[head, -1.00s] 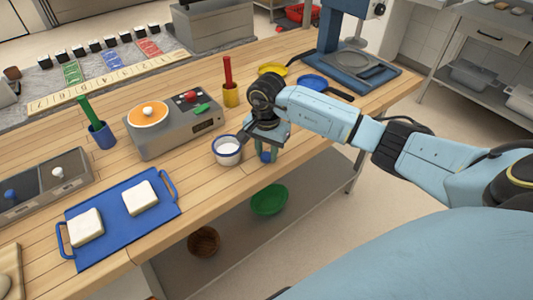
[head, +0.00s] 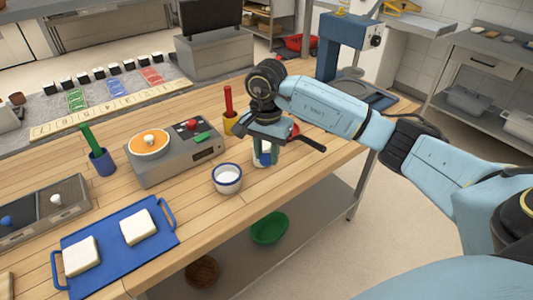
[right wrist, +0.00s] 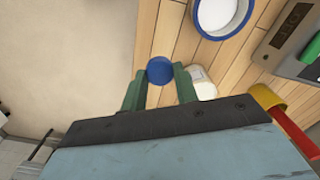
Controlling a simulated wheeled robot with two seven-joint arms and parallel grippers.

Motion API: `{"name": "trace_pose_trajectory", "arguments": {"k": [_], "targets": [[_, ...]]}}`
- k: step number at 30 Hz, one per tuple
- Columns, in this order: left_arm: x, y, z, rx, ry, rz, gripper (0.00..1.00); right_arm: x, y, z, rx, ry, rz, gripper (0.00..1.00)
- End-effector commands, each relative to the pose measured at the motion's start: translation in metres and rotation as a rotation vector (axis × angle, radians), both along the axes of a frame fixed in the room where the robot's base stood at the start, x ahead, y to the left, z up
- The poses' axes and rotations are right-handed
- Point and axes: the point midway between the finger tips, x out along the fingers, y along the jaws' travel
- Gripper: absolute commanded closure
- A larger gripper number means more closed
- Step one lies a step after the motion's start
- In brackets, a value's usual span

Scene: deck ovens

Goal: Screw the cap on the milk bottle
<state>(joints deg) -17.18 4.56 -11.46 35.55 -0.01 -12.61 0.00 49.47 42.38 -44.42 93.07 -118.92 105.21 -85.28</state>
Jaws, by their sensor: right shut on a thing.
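My right gripper (head: 264,156) is above the front part of the wooden counter, to the right of the white bowl. In the right wrist view its green fingers (right wrist: 160,78) are shut on a round blue cap (right wrist: 160,70). A whitish bottle (right wrist: 204,82) stands beside the cap in that view, partly hidden by the right-hand finger. The cap appears to the side of the bottle there; its height above the bottle is hard to judge. In the head view the gripper hides much of the bottle. My left gripper is not in view.
A blue-rimmed white bowl (head: 227,180) stands left of the gripper. A yellow cup (head: 230,126) with a red stick is behind it. A grey cooker (head: 175,158) and a blue tray (head: 102,247) with two white blocks lie farther left. The counter's front edge is close.

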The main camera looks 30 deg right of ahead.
Motion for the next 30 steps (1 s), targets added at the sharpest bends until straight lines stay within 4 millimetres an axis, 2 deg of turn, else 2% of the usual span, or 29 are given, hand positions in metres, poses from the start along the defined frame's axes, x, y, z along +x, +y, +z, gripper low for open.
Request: {"name": "trace_pose_trajectory", "arguments": {"k": [5, 8, 12, 15, 18, 21, 27, 30], "targets": [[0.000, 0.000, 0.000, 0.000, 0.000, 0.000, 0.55, -0.002, 0.010, 0.004, 0.002, -0.006, 0.086, 0.91], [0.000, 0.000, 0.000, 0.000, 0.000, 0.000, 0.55, -0.009, 0.030, 0.013, 0.003, -0.014, 0.287, 0.91], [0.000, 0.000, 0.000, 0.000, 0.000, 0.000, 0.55, -0.027, 0.063, 0.024, 0.001, -0.017, 0.642, 0.91], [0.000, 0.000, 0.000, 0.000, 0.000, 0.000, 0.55, -0.041, 0.080, 0.029, 0.000, -0.011, 0.853, 0.91], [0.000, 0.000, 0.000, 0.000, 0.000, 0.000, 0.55, -0.050, 0.089, 0.031, -0.001, -0.004, 0.987, 0.91], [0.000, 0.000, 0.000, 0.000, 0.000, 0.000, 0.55, -0.054, 0.093, 0.032, 0.001, 0.000, 1.044, 0.91], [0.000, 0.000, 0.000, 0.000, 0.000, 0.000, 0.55, -0.055, 0.093, 0.032, 0.002, 0.000, 1.048, 0.91], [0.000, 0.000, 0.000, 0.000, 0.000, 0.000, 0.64, -0.054, 0.093, 0.031, 0.002, 0.000, 1.046, 0.91]]}}
